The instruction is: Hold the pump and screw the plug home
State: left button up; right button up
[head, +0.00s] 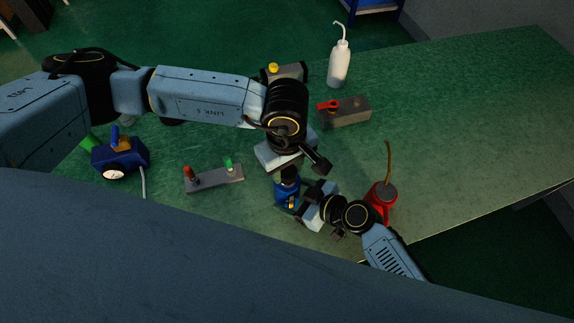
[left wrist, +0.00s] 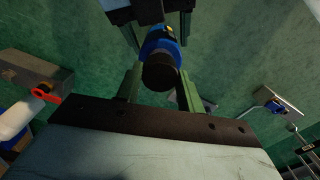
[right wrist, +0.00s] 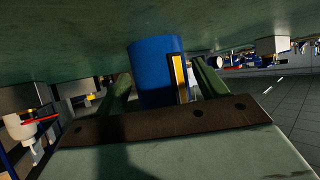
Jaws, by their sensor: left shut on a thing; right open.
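The blue pump (head: 286,193) stands upright near the front edge of the green bench, with a yellow strip on its side. A black cylinder, seemingly the plug (head: 289,173), sits at its top. My left gripper (head: 287,168) is above, shut on the black cylinder; the left wrist view shows this cylinder (left wrist: 160,73) between the fingers and the blue body (left wrist: 158,42) in line beyond it. My right gripper (head: 300,197) comes from the right, open, with the blue body (right wrist: 155,72) between its fingers in the right wrist view. Any thread is hidden.
A red oil can (head: 380,199) stands close to my right wrist. A grey switch plate (head: 214,179) and blue gauge unit (head: 119,155) lie left. A grey block with a red lever (head: 344,113) and a white bottle (head: 339,65) stand behind. The bench's right side is clear.

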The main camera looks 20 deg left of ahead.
jog(key=shift+w+a+f, duration=0.1)
jog(key=shift+a+f, duration=0.15)
jog(key=shift+a, duration=0.15)
jog(key=c, duration=0.6)
jog(key=o, duration=0.6)
jog(key=c, duration=0.6)
dwell(0.7)
